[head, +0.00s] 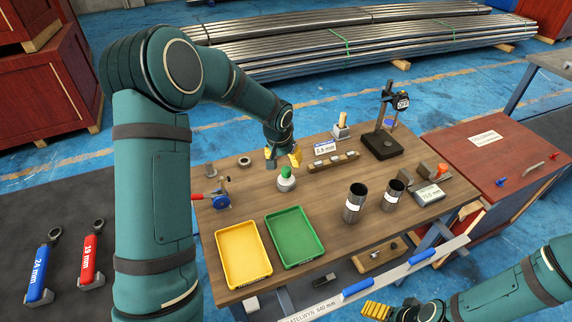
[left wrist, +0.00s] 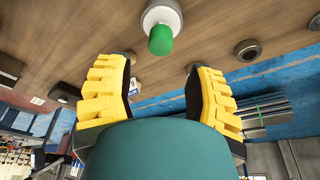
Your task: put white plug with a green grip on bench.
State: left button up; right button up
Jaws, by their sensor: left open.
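The white plug with a green grip (head: 286,181) stands upright on the wooden bench (head: 330,215), behind the green tray. Its green knob and white body also show at the top of the left wrist view (left wrist: 160,40). My left gripper (head: 283,156) is open and empty, just behind and above the plug in the head view, apart from it. In the left wrist view its yellow fingers (left wrist: 160,70) are spread wide, with the plug beyond the fingertips. My right gripper (head: 378,310) is low at the bottom right, off the bench; its opening is unclear.
A yellow tray (head: 222,262) and a green tray (head: 270,236) lie at the bench front. Two dark cylinders (head: 355,203) stand to the right. A blue-red clamp (head: 220,200) is at left, a gauge stand (head: 383,145) at back right. Bare wood surrounds the plug.

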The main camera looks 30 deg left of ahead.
pick_arm(q)
jog(key=shift+v, duration=2.15)
jog(key=shift+p, duration=0.3)
